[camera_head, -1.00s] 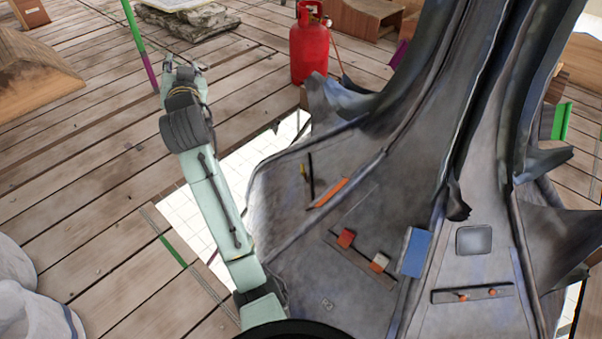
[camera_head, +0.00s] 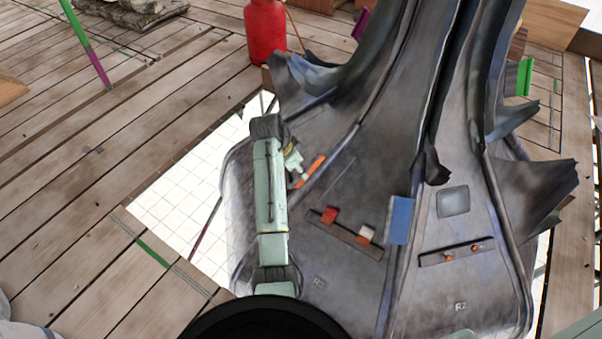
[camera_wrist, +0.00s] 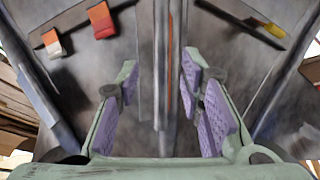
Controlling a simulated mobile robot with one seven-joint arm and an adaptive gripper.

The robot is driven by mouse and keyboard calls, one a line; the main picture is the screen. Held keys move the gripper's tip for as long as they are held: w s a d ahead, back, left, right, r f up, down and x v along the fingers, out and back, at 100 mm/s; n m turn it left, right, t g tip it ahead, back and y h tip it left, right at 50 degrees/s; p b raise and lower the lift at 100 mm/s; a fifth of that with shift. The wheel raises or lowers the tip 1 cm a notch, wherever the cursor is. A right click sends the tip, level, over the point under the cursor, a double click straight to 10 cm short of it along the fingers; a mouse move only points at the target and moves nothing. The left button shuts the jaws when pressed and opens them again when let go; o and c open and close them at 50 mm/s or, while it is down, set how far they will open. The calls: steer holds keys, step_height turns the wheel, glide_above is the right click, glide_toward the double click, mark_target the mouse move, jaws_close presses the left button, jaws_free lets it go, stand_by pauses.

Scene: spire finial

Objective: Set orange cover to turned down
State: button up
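A long narrow orange piece (camera_head: 311,170), which looks like the orange cover, lies along the dark spire's sloping left face. In the wrist view it is a thin upright orange strip (camera_wrist: 172,75), seen nearly edge-on. My gripper (camera_head: 299,174) is beside its lower end in the head view. In the wrist view my gripper (camera_wrist: 160,80) is open, with purple pads either side of the strip. The pads look apart from it; contact cannot be told. How far the cover is turned cannot be read clearly.
A rail on the spire carries a red flap (camera_head: 330,214) and an orange-and-white flap (camera_head: 366,234). A blue panel (camera_head: 400,220) stands to their right. A yellow piece (camera_wrist: 274,30) is upper right in the wrist view. A floor opening (camera_head: 185,205) lies left of the spire.

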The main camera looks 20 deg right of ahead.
steer(key=x, duration=0.5)
steer(key=shift+f, duration=0.1)
steer(key=shift+c, duration=0.6)
jaws_close()
